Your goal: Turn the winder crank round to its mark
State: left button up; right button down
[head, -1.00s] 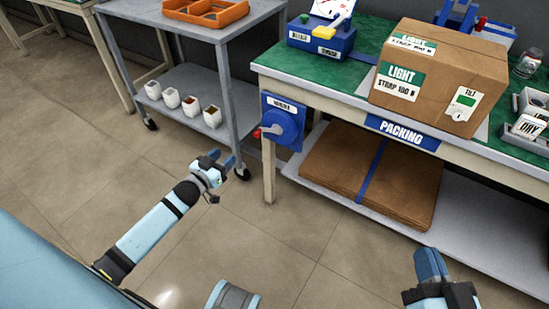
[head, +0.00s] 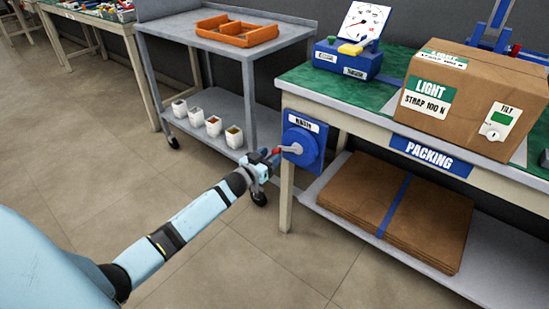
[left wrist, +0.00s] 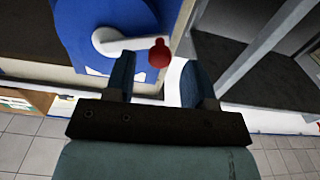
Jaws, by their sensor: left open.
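The winder (head: 303,148) is a blue plate with a round blue disc on the left end of the packing bench. Its grey crank (head: 290,149) points left and ends in a red knob (head: 277,151). My left gripper (head: 270,157) is at the knob. In the left wrist view the gripper (left wrist: 156,78) is open, with the red knob (left wrist: 158,53) at the gap between its fingertips. The grey crank (left wrist: 112,42) runs left from the knob over the disc. I cannot tell whether a finger touches the knob. I cannot make out the mark. My right gripper is out of view.
The packing bench (head: 340,118) carries a cardboard box (head: 455,110) and a blue device with a dial (head: 347,62). Flat cardboard (head: 400,215) lies on its lower shelf. A grey cart (head: 215,38) with an orange tray (head: 236,31) stands behind my left gripper. Floor in front is clear.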

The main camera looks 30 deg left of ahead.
pick_arm(q)
jog(key=shift+w+d+b, duration=0.1)
jog(key=shift+w+b, duration=0.2)
jog(key=shift+w, duration=1.05)
grip_shut()
